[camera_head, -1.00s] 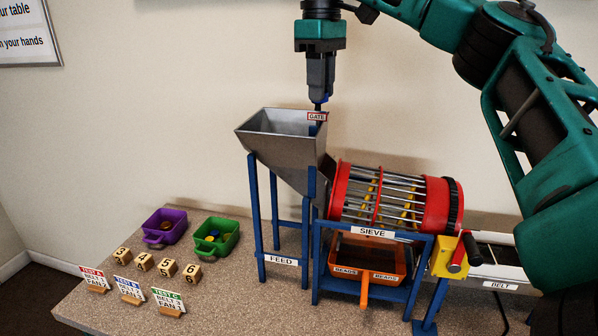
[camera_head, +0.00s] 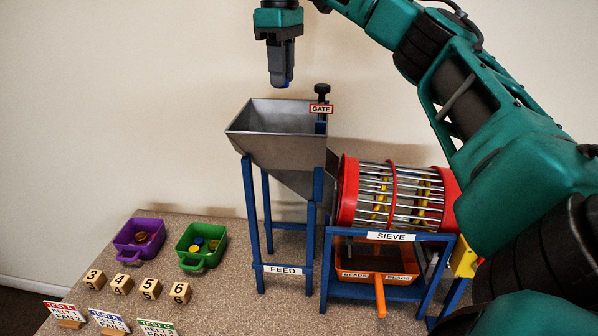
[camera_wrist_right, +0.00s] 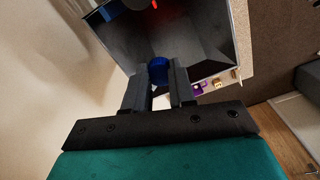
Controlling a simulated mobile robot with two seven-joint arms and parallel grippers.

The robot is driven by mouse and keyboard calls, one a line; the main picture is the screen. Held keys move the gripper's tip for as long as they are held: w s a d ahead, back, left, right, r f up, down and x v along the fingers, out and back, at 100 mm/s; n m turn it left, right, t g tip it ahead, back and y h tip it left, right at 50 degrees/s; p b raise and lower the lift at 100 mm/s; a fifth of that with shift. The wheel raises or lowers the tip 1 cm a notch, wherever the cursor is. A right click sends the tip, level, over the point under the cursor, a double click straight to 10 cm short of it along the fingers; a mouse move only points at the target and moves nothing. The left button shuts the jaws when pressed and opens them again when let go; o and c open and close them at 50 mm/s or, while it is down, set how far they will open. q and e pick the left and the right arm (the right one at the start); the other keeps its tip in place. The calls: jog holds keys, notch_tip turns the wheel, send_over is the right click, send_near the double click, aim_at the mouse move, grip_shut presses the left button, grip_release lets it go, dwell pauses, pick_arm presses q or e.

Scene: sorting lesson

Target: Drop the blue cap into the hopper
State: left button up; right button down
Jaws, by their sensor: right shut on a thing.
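The grey metal hopper (camera_head: 275,151) stands on blue legs, its wide mouth open upward. My right gripper (camera_head: 281,83) points down above the hopper's mouth, apart from it. It is shut on the blue cap (camera_head: 285,85), of which only a sliver shows in the head view. In the right wrist view the cap (camera_wrist_right: 158,71) sits between the two fingertips, with the hopper's dark inside (camera_wrist_right: 190,35) beyond it. My left gripper is not in view.
A black gate knob (camera_head: 322,89) rises at the hopper's right rim. The red-ended sieve drum (camera_head: 347,190) is to the right, above an orange bead tray (camera_head: 378,263). Purple (camera_head: 127,240) and green (camera_head: 190,258) bins and several numbered blocks (camera_head: 122,285) are at left.

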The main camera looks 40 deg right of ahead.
jog(key=shift+f, duration=2.45)
jog(key=c, duration=0.9)
grip_release()
jog(key=shift+o, duration=0.2)
notch_tip(320, 180, up, 13)
jog(key=shift+f, duration=0.1)
